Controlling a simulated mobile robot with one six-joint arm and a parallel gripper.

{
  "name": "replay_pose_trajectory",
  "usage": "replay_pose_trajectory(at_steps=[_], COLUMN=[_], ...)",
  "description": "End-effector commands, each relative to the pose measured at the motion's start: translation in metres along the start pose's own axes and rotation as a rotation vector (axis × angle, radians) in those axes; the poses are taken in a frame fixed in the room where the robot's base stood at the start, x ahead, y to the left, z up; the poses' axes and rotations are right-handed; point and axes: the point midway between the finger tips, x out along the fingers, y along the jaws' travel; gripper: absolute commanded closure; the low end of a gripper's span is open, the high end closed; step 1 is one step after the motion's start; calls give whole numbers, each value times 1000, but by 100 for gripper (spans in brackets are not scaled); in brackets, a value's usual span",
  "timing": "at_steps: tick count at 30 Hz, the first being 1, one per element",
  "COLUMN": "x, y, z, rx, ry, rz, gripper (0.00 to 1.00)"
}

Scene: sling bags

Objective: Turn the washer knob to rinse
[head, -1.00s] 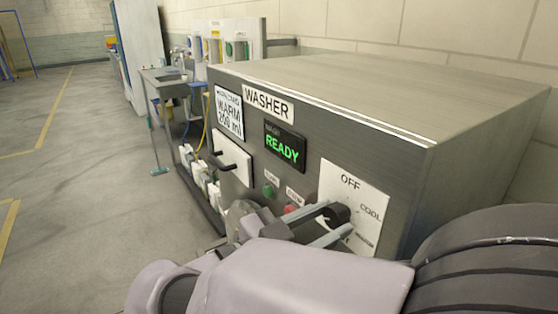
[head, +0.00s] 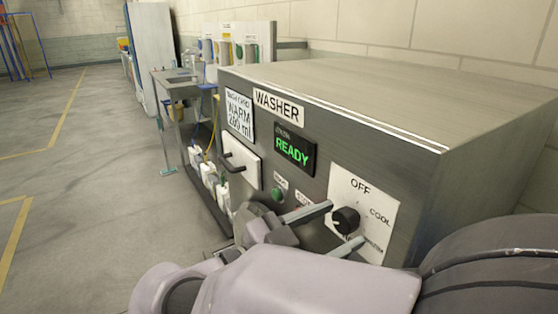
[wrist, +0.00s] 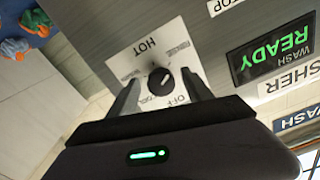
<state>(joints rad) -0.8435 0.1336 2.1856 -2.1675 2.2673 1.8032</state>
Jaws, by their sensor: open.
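The washer (head: 420,125) is a grey metal box with a green READY display (head: 295,150). Its black round knob (head: 346,220) sits on a white dial plate (head: 372,205) marked OFF and COOL in the head view. In the wrist view, the knob (wrist: 160,81) shows on the plate, with HOT and OFF readable and other labels too small or blurred. My gripper (head: 346,223) is open, one finger on each side of the knob in the picture, with gaps to it. I cannot tell whether the fingertips reach the knob's depth. Which label the knob points to is unclear.
A green button (head: 277,194) and a drawer with a black handle (head: 240,162) are left of the dial. White bottles (head: 222,192) stand low beside the washer. A card (head: 239,115) reads WARM 200 ml.

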Motion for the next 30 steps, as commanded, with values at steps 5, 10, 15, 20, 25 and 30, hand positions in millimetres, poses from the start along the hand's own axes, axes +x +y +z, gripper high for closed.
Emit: replay_pose_trajectory(at_steps=[5, 10, 15, 20, 25, 30], x=[-42, -94, -139, -162, -169, -168], y=[-3, -3, -2, -1, 0, 0], z=[-5, -7, -6, -3, 0, 0], rx=[-3, -2, -2, -1, 0, 0], ry=[-1, 0, 0, 0, 0, 0], rz=[-6, -7, -4, -2, 0, 0], gripper=[41, 41, 41, 41, 41, 41])
